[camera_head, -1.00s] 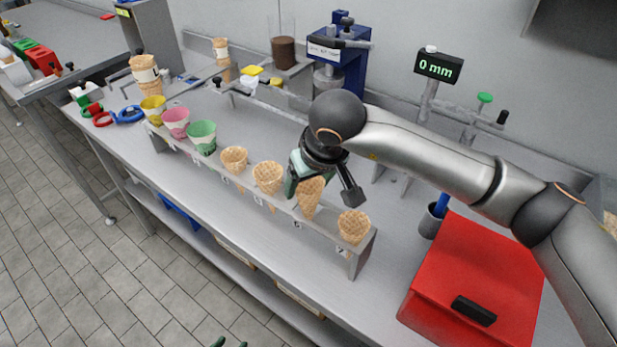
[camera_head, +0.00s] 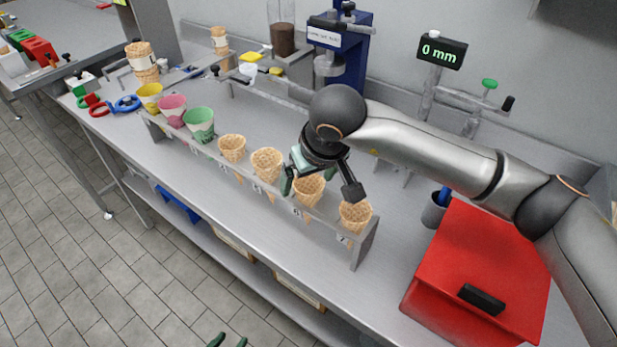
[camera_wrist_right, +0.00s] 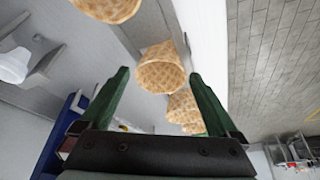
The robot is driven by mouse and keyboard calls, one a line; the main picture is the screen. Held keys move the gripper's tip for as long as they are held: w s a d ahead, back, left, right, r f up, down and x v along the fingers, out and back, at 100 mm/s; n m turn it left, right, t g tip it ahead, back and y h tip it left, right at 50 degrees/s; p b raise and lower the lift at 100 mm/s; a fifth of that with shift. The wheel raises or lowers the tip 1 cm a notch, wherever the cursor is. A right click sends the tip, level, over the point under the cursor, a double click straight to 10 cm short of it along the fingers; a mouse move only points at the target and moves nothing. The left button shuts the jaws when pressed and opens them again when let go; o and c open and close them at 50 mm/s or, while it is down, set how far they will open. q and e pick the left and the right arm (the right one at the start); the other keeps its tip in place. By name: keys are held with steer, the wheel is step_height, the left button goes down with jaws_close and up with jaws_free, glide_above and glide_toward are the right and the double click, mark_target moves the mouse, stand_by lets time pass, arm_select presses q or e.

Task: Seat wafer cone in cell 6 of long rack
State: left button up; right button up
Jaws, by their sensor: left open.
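The wafer cone (camera_head: 309,190) stands point down in cell 6 of the long rack (camera_head: 362,245), its rim above the rack top. My right gripper (camera_head: 318,182) is just behind and above it. In the right wrist view, my right gripper's green fingers (camera_wrist_right: 162,85) are apart, with the cone (camera_wrist_right: 162,68) between and beyond their tips and gaps on both sides. Another wafer cone (camera_head: 355,215) stands in cell 7, and more wafer cones (camera_head: 266,163) stand to the left. My left gripper (camera_head: 228,341) shows only its green fingertips at the bottom edge, open and empty.
Green (camera_head: 199,122), pink (camera_head: 172,108) and yellow (camera_head: 150,96) sleeved cones fill the rack's left end. A red box (camera_head: 480,270) stands at the right, with a grey cup (camera_head: 434,212) beside it. A blue press (camera_head: 340,60) stands behind.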

steer(key=b+v, duration=0.1)
steer(key=v, duration=1.1)
steer(key=shift+r, duration=0.3)
stand_by(0.4)
